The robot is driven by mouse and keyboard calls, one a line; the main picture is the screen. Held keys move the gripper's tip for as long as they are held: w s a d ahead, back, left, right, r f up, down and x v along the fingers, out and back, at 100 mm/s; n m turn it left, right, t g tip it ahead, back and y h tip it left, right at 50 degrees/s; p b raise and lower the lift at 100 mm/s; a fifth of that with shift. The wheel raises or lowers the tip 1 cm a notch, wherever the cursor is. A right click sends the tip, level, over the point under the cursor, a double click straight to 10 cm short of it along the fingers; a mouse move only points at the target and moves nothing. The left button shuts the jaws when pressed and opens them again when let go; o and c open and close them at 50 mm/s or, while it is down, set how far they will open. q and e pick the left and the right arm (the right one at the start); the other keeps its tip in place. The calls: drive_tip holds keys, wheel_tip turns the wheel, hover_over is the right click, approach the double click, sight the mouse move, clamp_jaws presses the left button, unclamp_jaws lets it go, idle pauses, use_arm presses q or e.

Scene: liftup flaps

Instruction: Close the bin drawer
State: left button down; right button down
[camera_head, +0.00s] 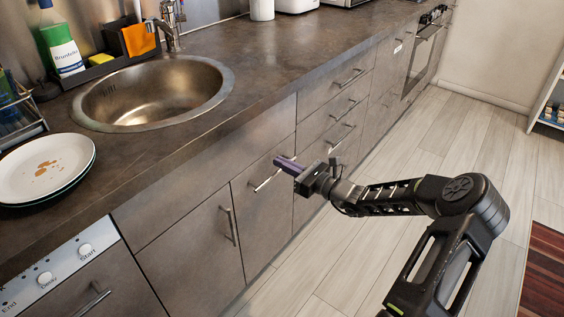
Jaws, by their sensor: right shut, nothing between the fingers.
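The bin drawer (262,225) appears to be the tall grey front below the worktop, right of the sink cabinet, with a horizontal bar handle (262,184) near its top. Its front looks nearly flush with its neighbours; I cannot tell whether a small gap is left. My right gripper (288,164) reaches in from the right and is shut and empty. Its fingertips are in front of the drawer's upper right corner, just right of the handle, and hide part of it. I cannot tell whether they touch the front. My left gripper is not in view.
A cabinet door (195,255) with a vertical handle is left of the drawer, and a dishwasher panel (55,270) is at lower left. Several closed drawers (330,110) and an oven (425,55) are to the right. Plates (45,168) lie by the sink (150,95). The floor (340,265) is clear.

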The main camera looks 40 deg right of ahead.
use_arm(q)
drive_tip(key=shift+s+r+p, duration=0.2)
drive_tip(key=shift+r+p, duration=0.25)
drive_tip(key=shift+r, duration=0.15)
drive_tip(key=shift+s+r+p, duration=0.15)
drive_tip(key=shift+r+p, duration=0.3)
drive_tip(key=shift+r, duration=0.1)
use_arm(e)
drive_tip(key=v, duration=1.1)
drive_tip(key=shift+s+d+f, duration=0.1)
drive_tip(key=shift+d+f, duration=0.05)
